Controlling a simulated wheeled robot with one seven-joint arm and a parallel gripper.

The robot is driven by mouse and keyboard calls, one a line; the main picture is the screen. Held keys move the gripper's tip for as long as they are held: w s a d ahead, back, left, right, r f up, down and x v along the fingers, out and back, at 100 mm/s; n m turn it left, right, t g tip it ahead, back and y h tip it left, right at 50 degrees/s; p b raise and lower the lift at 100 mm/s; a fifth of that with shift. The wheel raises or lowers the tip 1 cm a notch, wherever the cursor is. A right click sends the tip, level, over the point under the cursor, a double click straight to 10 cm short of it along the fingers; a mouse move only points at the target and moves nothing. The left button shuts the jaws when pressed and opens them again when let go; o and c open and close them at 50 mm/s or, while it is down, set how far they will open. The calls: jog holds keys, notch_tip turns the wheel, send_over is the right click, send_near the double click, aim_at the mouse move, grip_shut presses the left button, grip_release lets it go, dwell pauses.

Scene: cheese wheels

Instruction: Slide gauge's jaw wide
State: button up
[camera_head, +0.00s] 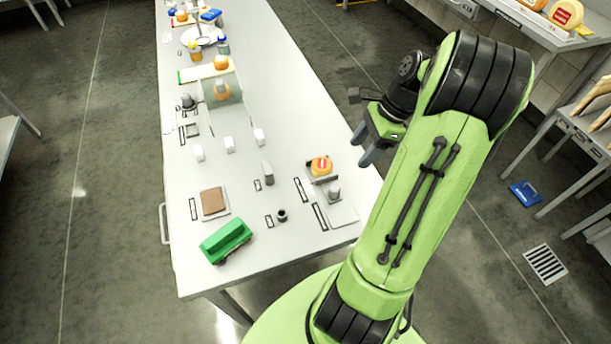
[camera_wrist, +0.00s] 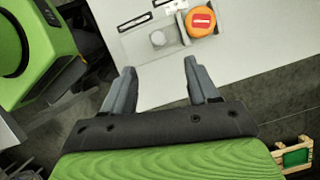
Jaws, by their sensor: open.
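The gauge (camera_head: 341,213) is a pale plate near the table's right front edge, and it also shows in the wrist view (camera_wrist: 147,47). A small orange cheese wheel (camera_head: 320,165) with a red label sits at its far end, and appears at top right in the wrist view (camera_wrist: 201,20). A grey knob (camera_head: 334,188), seemingly on the sliding jaw, stands close beside the cheese; it shows as a grey round top in the wrist view (camera_wrist: 157,39). My gripper (camera_head: 365,146) is open and empty, off to the right of the gauge; its two fingers (camera_wrist: 160,75) show apart in the wrist view.
A green block-like object (camera_head: 226,241) and a brown square on a pad (camera_head: 213,202) lie at the table's front left. Several small white and grey pieces stand mid-table, near a clear upright panel (camera_head: 221,90). The table's right side beyond the gauge is clear.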

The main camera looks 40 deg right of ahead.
aim_at(335, 187)
jog(key=b+x, duration=0.1)
jog(key=x, duration=0.4)
jog(key=b+x, duration=0.2)
jog(key=x, duration=0.3)
jog(key=b+x, duration=0.2)
jog(key=x, duration=0.3)
jog(key=shift+s+f, duration=0.25)
jog(key=shift+f, duration=0.05)
jog(key=shift+c, duration=0.2)
grip_shut()
